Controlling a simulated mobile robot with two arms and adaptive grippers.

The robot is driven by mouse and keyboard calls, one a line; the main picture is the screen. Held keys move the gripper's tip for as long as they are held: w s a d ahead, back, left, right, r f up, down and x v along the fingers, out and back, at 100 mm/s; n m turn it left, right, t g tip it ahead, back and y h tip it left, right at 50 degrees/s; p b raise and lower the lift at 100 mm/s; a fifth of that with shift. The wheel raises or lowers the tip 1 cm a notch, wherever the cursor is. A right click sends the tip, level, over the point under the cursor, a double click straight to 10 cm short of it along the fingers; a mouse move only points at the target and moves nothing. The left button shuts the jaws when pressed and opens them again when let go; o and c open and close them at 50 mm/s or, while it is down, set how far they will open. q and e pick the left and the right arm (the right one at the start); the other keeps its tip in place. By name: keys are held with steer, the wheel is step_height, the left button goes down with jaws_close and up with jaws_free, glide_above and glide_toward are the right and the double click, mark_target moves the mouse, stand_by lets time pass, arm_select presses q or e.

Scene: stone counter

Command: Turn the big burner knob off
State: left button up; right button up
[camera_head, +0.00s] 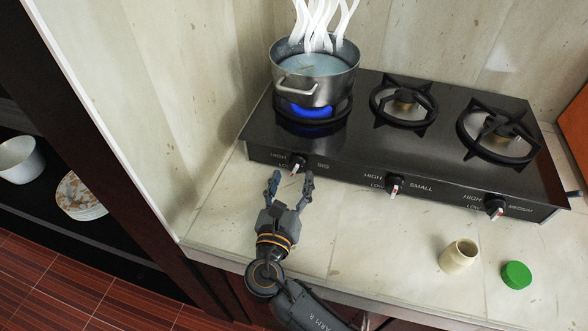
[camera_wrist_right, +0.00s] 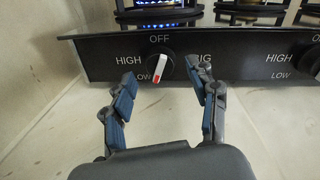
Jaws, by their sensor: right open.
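The big burner knob (camera_head: 297,165) is at the left end of the black stove's front panel. In the right wrist view the knob (camera_wrist_right: 160,68) is black with a white and red pointer, and the red end points down-left toward LOW. A blue flame (camera_head: 309,110) burns under a steaming metal pot (camera_head: 314,77) on the big burner. My right gripper (camera_head: 290,178) is open and empty in front of the knob. In the right wrist view its fingers (camera_wrist_right: 166,90) stand on either side of the knob, apart from it. My left gripper is not in view.
The small knob (camera_head: 394,186) and medium knob (camera_head: 494,207) are farther right on the stove panel (camera_head: 345,176). An open jar (camera_head: 459,256) and a green lid (camera_head: 516,275) rest on the counter at right. A wall stands left of the stove.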

mark_target(297, 163)
steer(key=shift+x, duration=1)
steer(key=shift+w+d, duration=0.1)
steer(key=shift+w, duration=0.25)
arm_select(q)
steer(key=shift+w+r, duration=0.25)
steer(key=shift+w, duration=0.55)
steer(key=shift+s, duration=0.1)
arm_select(e)
steer(key=shift+c, duration=0.7)
steer(key=c, duration=1)
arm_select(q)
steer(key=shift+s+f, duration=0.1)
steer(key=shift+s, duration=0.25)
arm_select(e)
steer(key=shift+c, duration=0.2)
